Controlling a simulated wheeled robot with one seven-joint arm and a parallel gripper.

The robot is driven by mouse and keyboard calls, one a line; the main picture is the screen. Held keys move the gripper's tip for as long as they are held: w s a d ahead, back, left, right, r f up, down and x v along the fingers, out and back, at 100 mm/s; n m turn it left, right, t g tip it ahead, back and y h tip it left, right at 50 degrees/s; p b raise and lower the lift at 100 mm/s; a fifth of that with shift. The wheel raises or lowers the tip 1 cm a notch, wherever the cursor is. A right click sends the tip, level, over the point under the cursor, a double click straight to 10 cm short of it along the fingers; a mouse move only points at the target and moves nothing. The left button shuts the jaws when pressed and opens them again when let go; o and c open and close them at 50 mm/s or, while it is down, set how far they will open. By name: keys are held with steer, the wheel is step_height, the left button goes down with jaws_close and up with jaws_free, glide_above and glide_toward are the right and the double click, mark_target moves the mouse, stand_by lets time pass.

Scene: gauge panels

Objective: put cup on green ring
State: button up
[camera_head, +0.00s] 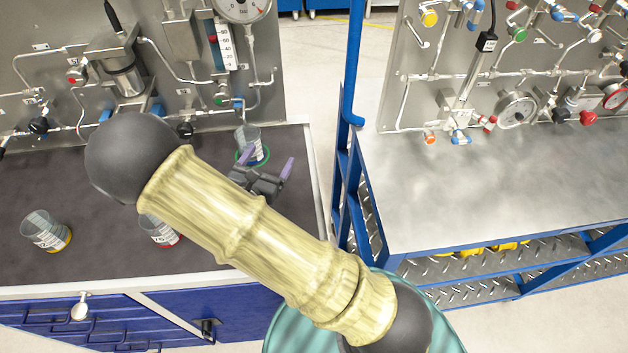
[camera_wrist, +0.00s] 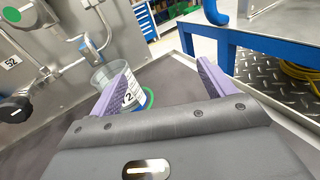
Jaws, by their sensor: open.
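A clear cup (camera_head: 250,140) with a printed white label stands upright at the green ring (camera_head: 265,156) on the dark worktop, near the back right. In the wrist view the cup (camera_wrist: 104,78) is beyond my left finger, which covers part of it, and the green ring (camera_wrist: 150,98) shows at its base. The cup appears to stand on the ring, but its full base is hidden. My gripper (camera_head: 267,162) is open, with its purple fingers apart, just in front of the cup; the gap between the fingers (camera_wrist: 163,85) holds nothing.
A second cup (camera_head: 45,228) stands on a yellow ring at the left. A third cup (camera_head: 157,230) on a red ring is partly behind my arm. A gauge panel (camera_head: 60,75) with pipes and valves rises behind the worktop. A blue-framed bench (camera_head: 480,190) stands at the right.

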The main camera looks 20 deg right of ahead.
steer(key=s+d+m+g+h, duration=0.1)
steer(key=d+m+g, duration=0.1)
steer(key=s+d+m+g, duration=0.2)
steer(key=d, duration=0.1)
steer(key=s+d+m+g+h, duration=0.1)
steer(key=d+m+g, duration=0.1)
steer(key=d, duration=0.1)
steer(key=shift+s+d+r+h, duration=0.25)
steer(key=shift+r+h, duration=0.05)
steer(key=s+d+m+g+y, duration=0.3)
steer(key=s+m+g+y, duration=0.55)
steer(key=s+m, duration=0.45)
step_height(320, 180, up, 5)
steer(key=w+a+m+t+y, duration=0.2)
steer(key=m+t+y, duration=0.1)
steer(key=m, duration=0.5)
steer(key=shift+w+a+m+y, duration=0.3)
steer(key=shift+w+m+y, duration=0.1)
steer(key=shift+y, duration=0.15)
